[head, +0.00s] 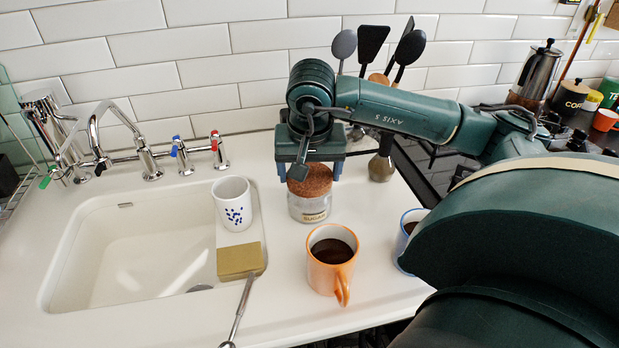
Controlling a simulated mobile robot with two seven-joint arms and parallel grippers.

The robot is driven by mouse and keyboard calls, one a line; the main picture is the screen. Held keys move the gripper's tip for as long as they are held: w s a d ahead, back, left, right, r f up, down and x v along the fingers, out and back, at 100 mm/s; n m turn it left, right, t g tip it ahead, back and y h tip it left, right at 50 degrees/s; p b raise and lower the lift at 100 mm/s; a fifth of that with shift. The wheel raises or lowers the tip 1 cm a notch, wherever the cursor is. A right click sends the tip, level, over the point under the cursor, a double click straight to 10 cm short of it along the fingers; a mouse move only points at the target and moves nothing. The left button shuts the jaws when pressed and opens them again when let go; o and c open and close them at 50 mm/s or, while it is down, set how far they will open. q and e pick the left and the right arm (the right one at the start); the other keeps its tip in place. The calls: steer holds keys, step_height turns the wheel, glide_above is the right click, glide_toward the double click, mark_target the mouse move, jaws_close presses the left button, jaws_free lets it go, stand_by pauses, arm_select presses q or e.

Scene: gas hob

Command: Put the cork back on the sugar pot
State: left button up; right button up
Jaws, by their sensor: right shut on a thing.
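The sugar pot (309,209) is a clear glass jar with a "SUGAR" label, standing upright on the white counter right of the sink. The brown cork (311,181) is at the mouth of the pot, directly above the glass. I cannot tell whether it is fully seated. My right gripper (309,176) reaches down from above with its fingers on either side of the cork and is shut on it. Part of the cork's top is hidden by the gripper. My left gripper is not in view.
An orange mug (331,262) with dark liquid stands in front of the pot. A blue-rimmed mug (405,240) is partly hidden by my right arm. A white mug (233,203) and a sponge (240,261) are left, by the sink (75,262). A spoon (238,314) lies in front.

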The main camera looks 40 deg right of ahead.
mark_target(309, 176)
step_height(309, 176, up, 10)
steer(key=p, duration=0.1)
stand_by(0.4)
